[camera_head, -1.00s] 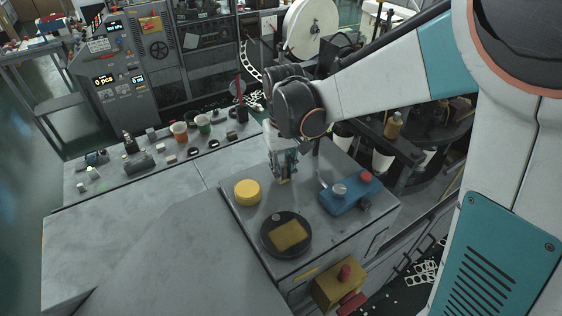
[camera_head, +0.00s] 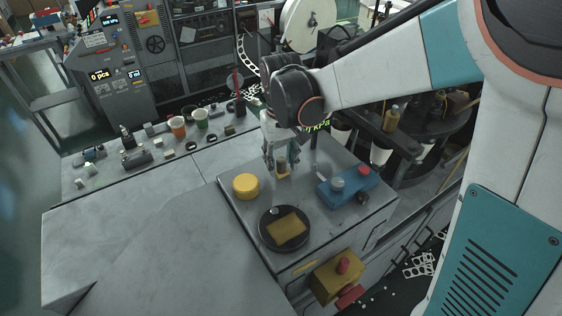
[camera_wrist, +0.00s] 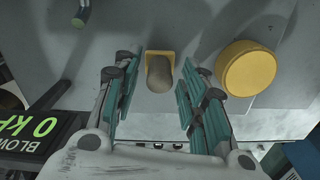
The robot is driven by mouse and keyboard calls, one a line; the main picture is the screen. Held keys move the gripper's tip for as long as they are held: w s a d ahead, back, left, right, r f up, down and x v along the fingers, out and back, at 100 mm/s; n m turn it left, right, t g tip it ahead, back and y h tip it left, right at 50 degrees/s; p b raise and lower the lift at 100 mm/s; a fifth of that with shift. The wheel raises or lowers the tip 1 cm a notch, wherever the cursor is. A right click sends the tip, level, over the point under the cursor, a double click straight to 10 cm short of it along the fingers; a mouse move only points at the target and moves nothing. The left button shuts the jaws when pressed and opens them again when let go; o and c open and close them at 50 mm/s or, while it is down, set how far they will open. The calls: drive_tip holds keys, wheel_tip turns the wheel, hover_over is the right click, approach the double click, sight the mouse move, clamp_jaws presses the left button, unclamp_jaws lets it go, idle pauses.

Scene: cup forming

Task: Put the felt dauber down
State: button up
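The felt dauber stands upright on the grey tabletop, with a brown rounded handle (camera_wrist: 159,72) and a yellow base. It also shows in the head view as a small brown handle (camera_head: 282,165) between the fingers. My gripper (camera_head: 280,158) points down over it. In the wrist view the two teal-padded fingers of my gripper (camera_wrist: 162,80) are spread on either side of the handle, with a visible gap on both sides. My gripper is open and holds nothing.
A round yellow tin (camera_head: 246,186) stands close to the left. A black dish with a yellow pad (camera_head: 265,238) lies in front. A blue box with a red button (camera_head: 345,192) is to the right. Cups and small parts stand on the bench (camera_head: 215,165) behind left.

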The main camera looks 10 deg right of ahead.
sight(281, 160)
wheel_tip(281, 160, up, 10)
drive_tip(key=shift+f, duration=0.15)
drive_tip(key=s+d+m+t, duration=0.1)
drive_tip(key=s+d+t, duration=0.2)
drive_tip(key=s+d, duration=0.2)
drive_tip(key=s+d+m+t, duration=0.1)
drive_tip(key=s+d+t, duration=0.3)
drive_tip(key=s, duration=0.8)
drive_tip(key=shift+s+d+r, duration=0.2)
drive_tip(key=shift+d+r, duration=0.1)
drive_tip(key=shift+d, duration=0.7)
